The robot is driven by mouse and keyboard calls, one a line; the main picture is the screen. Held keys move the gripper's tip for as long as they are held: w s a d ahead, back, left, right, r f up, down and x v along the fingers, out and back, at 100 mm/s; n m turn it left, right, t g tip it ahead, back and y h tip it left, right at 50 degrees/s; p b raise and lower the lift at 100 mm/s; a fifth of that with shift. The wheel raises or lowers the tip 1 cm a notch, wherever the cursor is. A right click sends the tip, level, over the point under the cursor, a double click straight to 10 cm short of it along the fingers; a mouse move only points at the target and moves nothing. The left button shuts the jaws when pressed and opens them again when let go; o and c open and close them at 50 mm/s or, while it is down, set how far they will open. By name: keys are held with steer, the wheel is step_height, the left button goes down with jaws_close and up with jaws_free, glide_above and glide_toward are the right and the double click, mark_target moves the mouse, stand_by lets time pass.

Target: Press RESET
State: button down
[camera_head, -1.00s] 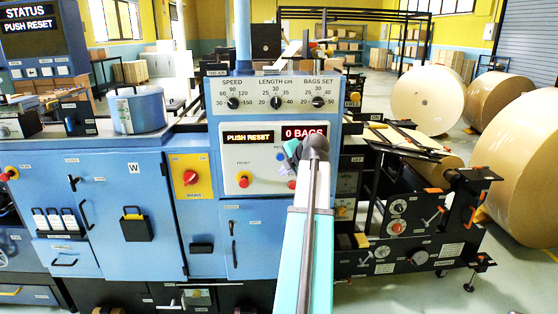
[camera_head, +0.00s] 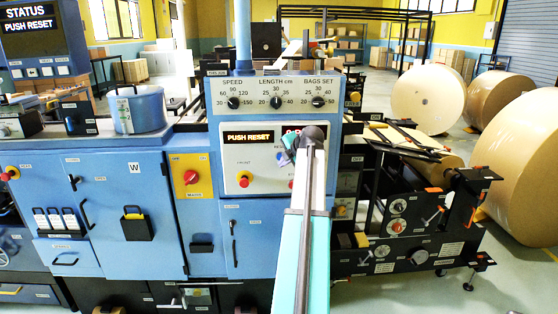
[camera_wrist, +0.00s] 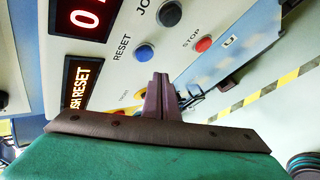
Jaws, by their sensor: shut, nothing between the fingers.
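The white control panel (camera_head: 262,163) faces me on the blue machine. In the wrist view the blue RESET button (camera_wrist: 145,52) has its label up and to the left. My gripper (camera_wrist: 161,80) is shut and empty, its fingertips just below that button in the picture. A small gap of panel shows between them; I cannot tell the depth. In the head view my gripper (camera_head: 289,146) is in front of the panel, and my wrist hides much of its right side. The amber display (camera_head: 248,137) reads PUSH RESET.
A red knob (camera_head: 243,180) is on the panel's left. Large paper rolls (camera_head: 436,100) stand at the right.

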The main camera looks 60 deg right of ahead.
steer(key=shift+w+d, duration=0.6)
steer(key=shift+d, duration=0.2)
steer(key=shift+d+b, duration=0.1)
steer(key=shift+b, duration=0.3)
stand_by(1.3)
steer(key=shift+w+d+b, duration=0.25)
steer(key=shift+w+b, duration=0.05)
steer(key=shift+w+d, duration=0.25)
steer(key=shift+d, duration=0.1)
stand_by(1.4)
steer(key=shift+s+a+b, duration=0.1)
steer(key=shift+a+b, duration=0.05)
steer(key=shift+b, duration=0.2)
steer(key=shift+s+a, duration=0.4)
steer(key=shift+a, duration=0.15)
steer(key=shift+s+a, duration=0.1)
steer(key=shift+s+a+b, duration=0.25)
steer(key=shift+s+a, duration=0.45)
steer(key=shift+a, duration=0.3)
steer(key=shift+s+a+b, duration=0.25)
steer(key=shift+s+a, duration=0.4)
steer(key=shift+a, duration=0.3)
steer(key=shift+w, duration=0.1)
